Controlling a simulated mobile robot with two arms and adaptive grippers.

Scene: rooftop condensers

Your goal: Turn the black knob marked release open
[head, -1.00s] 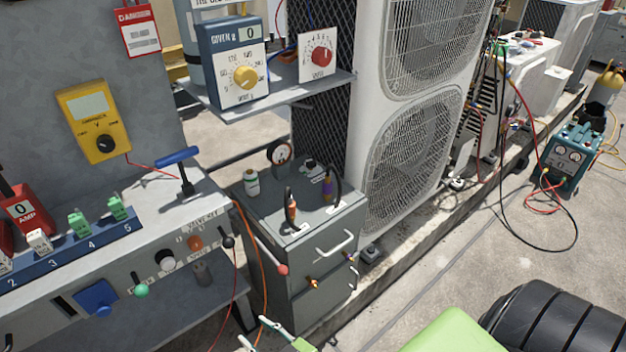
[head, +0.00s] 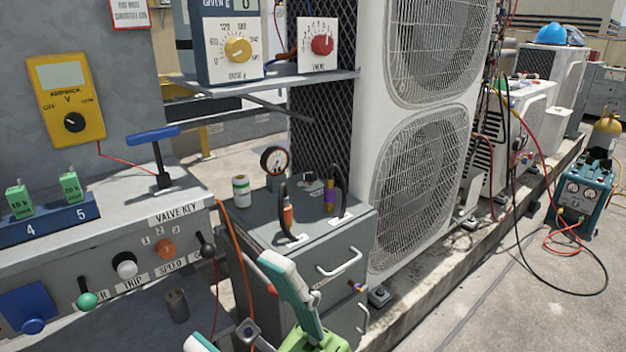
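A small black knob (head: 311,177) with a white label stands on top of the grey cabinet (head: 352,222), near the back between two black hoses. Its lettering is too small to read, so I cannot tell whether it is marked release. My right gripper (head: 232,300) is in front of the cabinet at the bottom of the head view. Its pale, teal-edged fingers are spread wide with nothing between them. One finger reaches up in front of the cabinet's left front, and the other shows only at the bottom edge. My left gripper is not in view.
A pressure gauge (head: 274,160) and a white bottle (head: 241,191) stand on the cabinet, near the hoses. The bench (head: 120,240) at left carries a blue-handled valve key (head: 158,150). A condenser (head: 425,130) stands close behind right. Clear floor lies at the lower right.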

